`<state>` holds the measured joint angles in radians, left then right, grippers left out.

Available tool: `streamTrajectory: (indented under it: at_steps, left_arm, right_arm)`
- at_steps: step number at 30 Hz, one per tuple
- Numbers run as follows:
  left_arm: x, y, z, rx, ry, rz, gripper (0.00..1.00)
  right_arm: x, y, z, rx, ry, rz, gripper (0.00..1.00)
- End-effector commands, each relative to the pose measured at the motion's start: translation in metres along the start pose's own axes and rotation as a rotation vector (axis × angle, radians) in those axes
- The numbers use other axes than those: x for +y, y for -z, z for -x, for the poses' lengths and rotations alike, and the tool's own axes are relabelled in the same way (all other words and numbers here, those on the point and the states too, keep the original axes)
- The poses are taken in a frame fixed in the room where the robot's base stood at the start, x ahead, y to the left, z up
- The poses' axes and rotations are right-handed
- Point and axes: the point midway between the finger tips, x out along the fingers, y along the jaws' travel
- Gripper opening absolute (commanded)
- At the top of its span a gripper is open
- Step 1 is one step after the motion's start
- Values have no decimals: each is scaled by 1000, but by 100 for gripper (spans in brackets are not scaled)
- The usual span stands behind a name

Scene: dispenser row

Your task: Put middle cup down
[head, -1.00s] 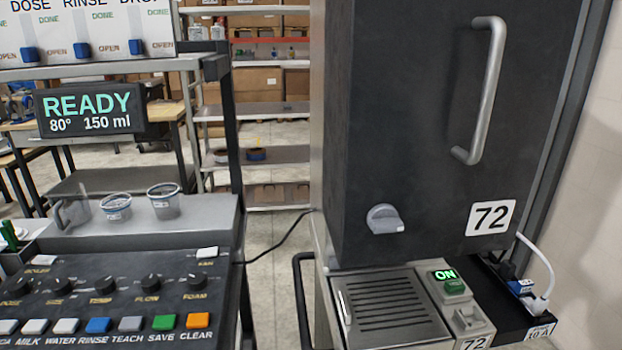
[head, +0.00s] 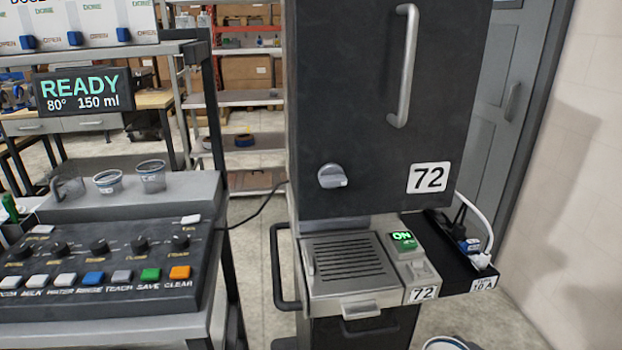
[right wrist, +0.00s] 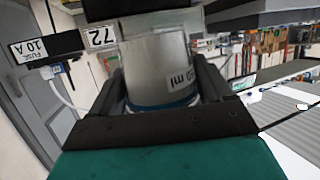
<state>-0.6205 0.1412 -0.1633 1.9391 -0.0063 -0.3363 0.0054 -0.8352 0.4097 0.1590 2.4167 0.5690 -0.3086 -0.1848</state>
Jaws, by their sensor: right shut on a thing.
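One finger is on each side of the cup. The label appears upside down. In the head view a round pale rim with blue (head: 446,343) shows at the bottom edge; I cannot tell if it is this cup. Two small clear cups, the left one (head: 108,182) and the right one (head: 151,176), stand on the grey ledge of the control console. My left gripper is not in view.
A dark cabinet marked 72 (head: 385,110) stands over a slotted drip tray (head: 345,257). A lit green ON switch (head: 403,238) and a black power strip (head: 460,262) are right of the tray. The button console (head: 110,255) is at left, with a floor gap between.

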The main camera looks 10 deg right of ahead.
Motion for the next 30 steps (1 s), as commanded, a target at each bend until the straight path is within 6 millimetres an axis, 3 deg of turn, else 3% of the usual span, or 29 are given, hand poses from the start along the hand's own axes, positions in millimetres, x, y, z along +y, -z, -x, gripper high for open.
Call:
streamTrajectory:
  at_steps: [6,12,18,30]
  left_arm:
    - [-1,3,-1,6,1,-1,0]
    - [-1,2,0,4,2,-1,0]
    - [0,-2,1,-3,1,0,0]
    - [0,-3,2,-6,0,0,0]
  right_arm:
    - [-16,23,-50,15,-99,-41,43]
    - [-27,53,-81,11,-188,-66,43]
    - [-32,71,-93,5,-240,-78,43]
    - [-36,77,-94,5,-225,-67,43]
